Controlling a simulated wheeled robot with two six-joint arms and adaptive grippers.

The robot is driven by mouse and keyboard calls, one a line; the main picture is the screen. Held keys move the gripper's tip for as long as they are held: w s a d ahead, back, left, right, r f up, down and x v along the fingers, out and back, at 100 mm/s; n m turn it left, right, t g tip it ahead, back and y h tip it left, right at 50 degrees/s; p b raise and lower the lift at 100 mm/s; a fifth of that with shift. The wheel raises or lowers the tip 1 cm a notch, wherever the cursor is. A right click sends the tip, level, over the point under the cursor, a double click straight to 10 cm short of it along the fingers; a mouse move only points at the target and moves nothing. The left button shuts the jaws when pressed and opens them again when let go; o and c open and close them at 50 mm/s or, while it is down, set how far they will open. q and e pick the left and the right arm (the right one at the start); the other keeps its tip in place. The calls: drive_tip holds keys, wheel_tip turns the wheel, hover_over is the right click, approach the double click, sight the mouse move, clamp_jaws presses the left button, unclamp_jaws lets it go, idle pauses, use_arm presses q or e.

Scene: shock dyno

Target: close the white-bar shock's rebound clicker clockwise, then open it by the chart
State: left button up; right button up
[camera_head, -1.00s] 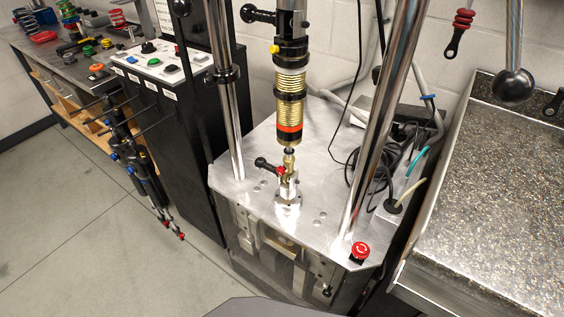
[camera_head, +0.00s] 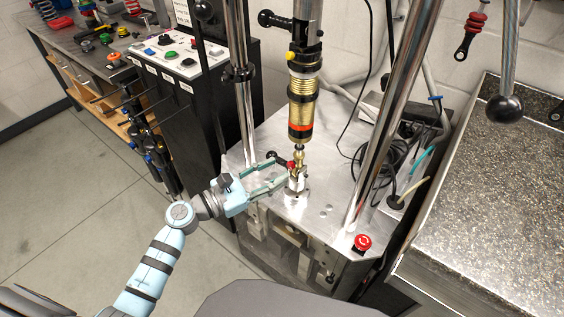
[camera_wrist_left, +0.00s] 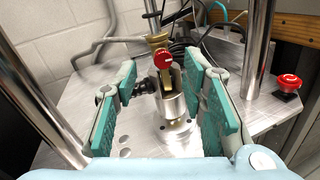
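A gold shock (camera_head: 302,95) with an orange band hangs upright in the dyno, its lower end in a metal clevis (camera_head: 298,183). I cannot make out a white bar on it. A small red knob (camera_head: 291,164) sits at the shock's lower end; it shows larger in the left wrist view (camera_wrist_left: 164,60). My left gripper (camera_head: 279,172) is at the clevis from the left. In the left wrist view its teal fingers (camera_wrist_left: 162,75) are spread, with the red knob and clevis between them, apparently untouched. My right gripper is not in view.
Shiny columns (camera_head: 384,120) stand either side of the shock. A black-handled pin (camera_wrist_left: 142,87) sticks out beside the clevis, near the left finger. A red stop button (camera_head: 362,242) is at the plate's front right. A control box (camera_head: 180,55) stands left and a speckled bench (camera_head: 480,190) right.

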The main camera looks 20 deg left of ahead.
sight(288, 165)
use_arm(q)
drive_tip(key=x, duration=0.3)
drive_tip(key=shift+w+d+f, duration=0.1)
clamp_jaws()
drive_tip(key=shift+n, duration=0.3)
